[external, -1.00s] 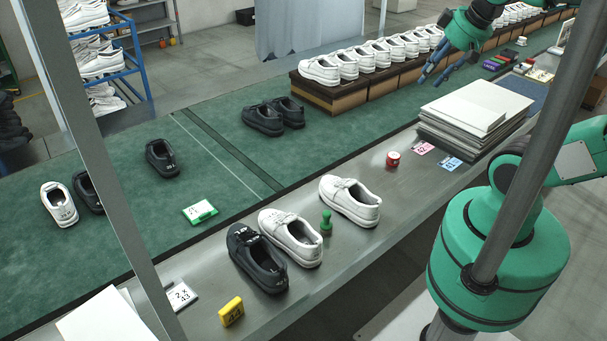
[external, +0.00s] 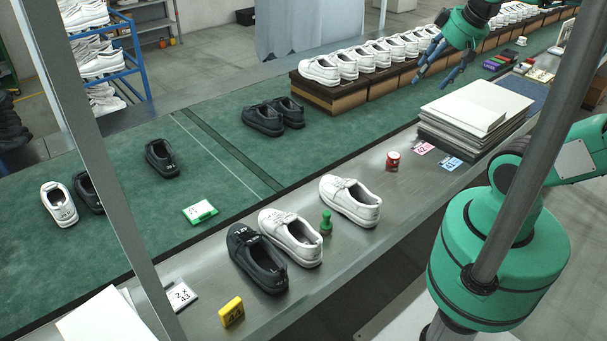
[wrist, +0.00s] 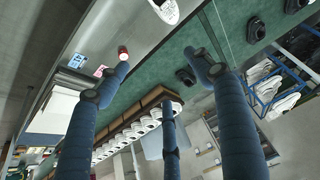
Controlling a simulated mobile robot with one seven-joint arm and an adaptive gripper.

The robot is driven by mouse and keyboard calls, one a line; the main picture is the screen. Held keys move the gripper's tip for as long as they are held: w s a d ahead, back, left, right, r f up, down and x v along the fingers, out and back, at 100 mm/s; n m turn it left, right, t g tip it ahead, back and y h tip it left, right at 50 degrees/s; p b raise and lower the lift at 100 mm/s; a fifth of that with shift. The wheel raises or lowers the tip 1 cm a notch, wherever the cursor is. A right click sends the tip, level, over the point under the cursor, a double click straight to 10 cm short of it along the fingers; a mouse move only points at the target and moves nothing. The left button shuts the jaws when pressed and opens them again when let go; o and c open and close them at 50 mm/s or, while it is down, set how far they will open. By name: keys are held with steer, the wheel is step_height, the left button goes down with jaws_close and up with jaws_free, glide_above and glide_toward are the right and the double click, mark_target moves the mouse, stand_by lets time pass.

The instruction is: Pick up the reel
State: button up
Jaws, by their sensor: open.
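The reel (external: 393,160), a small red cylinder with a pale top, stands on the grey metal bench in front of the paper stack. It also shows in the wrist view (wrist: 123,53), near the tip of the left finger in the picture. My gripper (external: 435,80) is open and empty, raised high above the green belt at the upper right of the external view, well apart from the reel. Its blue fingers (wrist: 155,65) stand spread in the wrist view.
Pink and blue cards (external: 424,148) lie just right of the reel, beside the paper stack (external: 475,108). A white shoe (external: 350,200) and a green stamp-like object (external: 326,222) stand to its lower left. White shoes on boxes (external: 335,95) line the belt. Bare bench surrounds the reel's left side.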

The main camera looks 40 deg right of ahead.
steer(key=w+d+f+m+g, duration=0.1)
steer(key=w+d+f, duration=0.2)
steer(key=w, duration=0.2)
steer(key=w+d+f+g, duration=0.1)
steer(key=w+d+f, duration=0.2)
steer(key=w, duration=0.3)
steer(key=m+g, duration=0.3)
steer(key=g, duration=0.1)
glide_above(395, 156)
step_height(395, 156, down, 32)
steer(key=shift+f+b, duration=0.1)
steer(key=shift+b, duration=0.35)
step_height(395, 156, down, 8)
steer(key=shift+b, duration=0.75)
steer(key=shift+f, duration=0.3)
